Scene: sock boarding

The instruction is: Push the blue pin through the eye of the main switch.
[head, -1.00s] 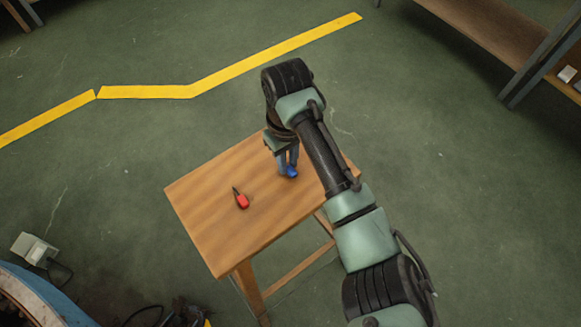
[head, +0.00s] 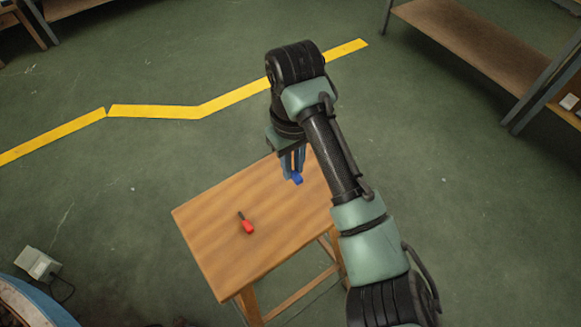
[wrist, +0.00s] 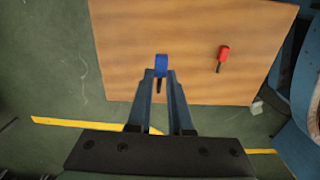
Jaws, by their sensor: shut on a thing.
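The blue pin (wrist: 161,65) is between the fingertips of my gripper (wrist: 161,75), which is shut on it. Its blue head points away from the palm and its dark shaft lies back between the fingers. In the head view the blue pin (head: 297,179) shows below my gripper (head: 292,172), over the far right part of the wooden table (head: 230,255). I cannot tell its exact height above the top. I cannot make out the main switch or its eye in either view.
A red pin with a dark shaft (head: 247,226) lies on the table. A blue machine edge (head: 35,305) and a grey box (head: 37,263) are at lower left. A shelf (head: 480,50) stands at upper right. Green floor is open around the table.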

